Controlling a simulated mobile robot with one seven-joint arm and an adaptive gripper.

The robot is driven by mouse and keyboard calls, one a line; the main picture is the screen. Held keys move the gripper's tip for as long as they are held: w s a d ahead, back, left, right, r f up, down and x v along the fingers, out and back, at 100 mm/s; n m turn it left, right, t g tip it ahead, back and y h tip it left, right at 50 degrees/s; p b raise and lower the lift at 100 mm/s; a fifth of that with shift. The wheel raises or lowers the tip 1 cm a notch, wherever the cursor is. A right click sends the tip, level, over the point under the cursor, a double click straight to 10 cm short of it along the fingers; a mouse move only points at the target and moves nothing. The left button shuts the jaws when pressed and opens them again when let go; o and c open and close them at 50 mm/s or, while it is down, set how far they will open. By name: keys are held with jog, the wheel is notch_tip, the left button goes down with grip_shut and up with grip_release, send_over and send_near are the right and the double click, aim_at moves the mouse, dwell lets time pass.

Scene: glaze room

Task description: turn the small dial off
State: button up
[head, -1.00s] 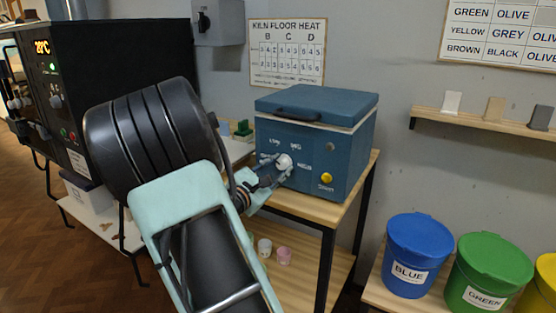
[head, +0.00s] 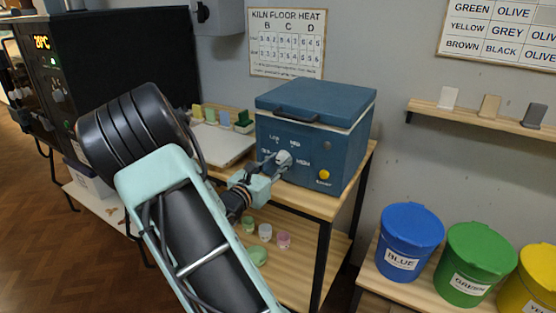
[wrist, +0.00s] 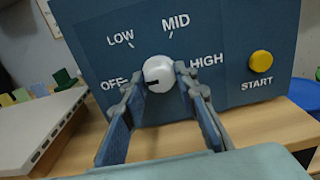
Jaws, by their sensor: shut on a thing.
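The small dial is a round white knob (wrist: 163,72) on the front of a blue box (wrist: 225,35), marked OFF, LOW, MID and HIGH around it. Its dark pointer mark faces left, toward the OFF label (wrist: 112,82). My gripper (wrist: 158,82) is shut on the knob, one finger on each side. In the head view the dial (head: 284,157) is partly covered by my gripper (head: 275,162), which reaches it from the front left.
A yellow START button (wrist: 261,61) sits right of the dial. The box stands on a wooden table (head: 310,203) beside a pale slab (head: 222,147). Small cups (head: 265,232) stand on the shelf below. Blue (head: 411,240) and green (head: 470,262) buckets stand to the right.

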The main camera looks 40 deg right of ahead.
jog(key=shift+d+r, duration=0.2)
jog(key=shift+r, duration=0.25)
jog(key=o, duration=1.2)
jog(key=shift+w+d+f, duration=0.1)
jog(key=shift+c, duration=0.2)
jog(key=shift+f, duration=0.15)
jog(key=v, duration=1.2)
